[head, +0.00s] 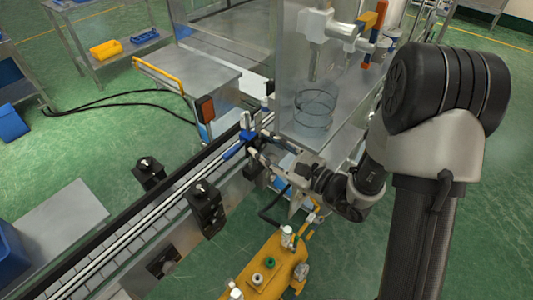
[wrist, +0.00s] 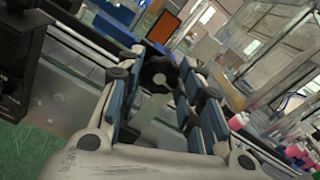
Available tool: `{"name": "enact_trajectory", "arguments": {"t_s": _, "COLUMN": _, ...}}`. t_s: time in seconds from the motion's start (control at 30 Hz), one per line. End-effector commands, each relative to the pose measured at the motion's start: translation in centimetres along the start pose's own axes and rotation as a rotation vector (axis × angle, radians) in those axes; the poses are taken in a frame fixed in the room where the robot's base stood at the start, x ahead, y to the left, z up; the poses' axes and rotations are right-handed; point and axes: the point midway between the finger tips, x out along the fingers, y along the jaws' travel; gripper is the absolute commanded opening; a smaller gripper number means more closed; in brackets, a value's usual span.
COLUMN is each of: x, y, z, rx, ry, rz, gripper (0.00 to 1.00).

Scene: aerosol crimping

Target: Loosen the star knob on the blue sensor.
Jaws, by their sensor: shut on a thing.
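The blue sensor (head: 247,135) is mounted at the conveyor's near side rail, by the clear guarded station in the head view. The black star knob (wrist: 158,74), with a pale centre, sits between the fingertips in the wrist view. My gripper (head: 259,149) reaches in from the right at the sensor, and its blue-padded fingers (wrist: 163,68) are shut on the star knob. In the head view the fingers hide the knob, so its contact is clear only from the wrist view.
The conveyor (head: 150,212) runs diagonally, with black brackets (head: 206,208) along its near side. A clear enclosure (head: 318,95) stands just behind my gripper. Open green floor lies at left.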

Motion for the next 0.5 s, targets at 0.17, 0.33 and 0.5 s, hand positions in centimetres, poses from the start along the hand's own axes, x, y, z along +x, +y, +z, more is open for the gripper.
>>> {"name": "enact_trajectory", "arguments": {"t_s": 0.17, "x": -0.01, "y": 0.08, "z": -0.14, "rx": -0.099, "ry": -0.001, "rz": 0.0, "gripper": 0.1}}
{"name": "enact_trajectory", "arguments": {"t_s": 0.33, "x": -0.01, "y": 0.06, "z": -0.09, "rx": -0.155, "ry": 0.0, "rz": 0.0, "gripper": 0.1}}
{"name": "enact_trajectory", "arguments": {"t_s": 0.5, "x": 0.0, "y": 0.02, "z": -0.01, "rx": -0.182, "ry": 0.0, "rz": 0.0, "gripper": 0.1}}
